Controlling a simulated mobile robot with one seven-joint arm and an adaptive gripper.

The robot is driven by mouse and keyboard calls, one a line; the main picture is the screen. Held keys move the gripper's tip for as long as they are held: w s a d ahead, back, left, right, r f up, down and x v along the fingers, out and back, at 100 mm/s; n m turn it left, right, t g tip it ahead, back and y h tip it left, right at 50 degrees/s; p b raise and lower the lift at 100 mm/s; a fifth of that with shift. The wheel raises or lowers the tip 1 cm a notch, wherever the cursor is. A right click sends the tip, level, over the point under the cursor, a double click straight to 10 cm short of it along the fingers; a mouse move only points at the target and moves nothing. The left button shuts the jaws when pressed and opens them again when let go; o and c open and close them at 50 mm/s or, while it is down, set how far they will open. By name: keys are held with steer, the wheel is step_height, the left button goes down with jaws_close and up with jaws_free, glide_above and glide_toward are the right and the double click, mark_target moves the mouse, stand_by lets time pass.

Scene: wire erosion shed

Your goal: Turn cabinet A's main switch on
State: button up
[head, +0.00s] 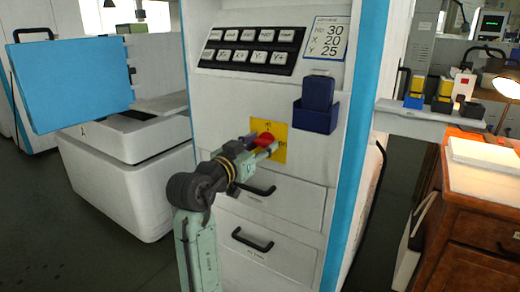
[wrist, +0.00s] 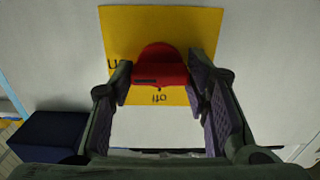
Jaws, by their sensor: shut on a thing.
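The main switch is a red rotary knob (head: 264,139) on a yellow plate (head: 281,129), set in the front of a white cabinet (head: 228,95) with blue edges. In the wrist view the red knob (wrist: 160,66) sits on the yellow plate (wrist: 125,27), with "off" printed upside down below it and a partly hidden label at left. A small dark mark shows on the knob's lower left. My gripper (head: 266,150) is shut on the knob, one finger on each side. In the wrist view my gripper (wrist: 158,84) hides the plate's lower sides.
A navy holder (head: 316,117) is fixed to the cabinet right of the switch. Drawers with black handles (head: 252,239) lie below it, and a button panel (head: 248,50) above. A white machine marked "A" (head: 140,190) stands left; a wooden desk (head: 470,200) stands right.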

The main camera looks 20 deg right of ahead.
stand_by(0.4)
steer(key=o, duration=1.2)
steer(key=shift+c, duration=0.2)
steer(key=v, duration=1.2)
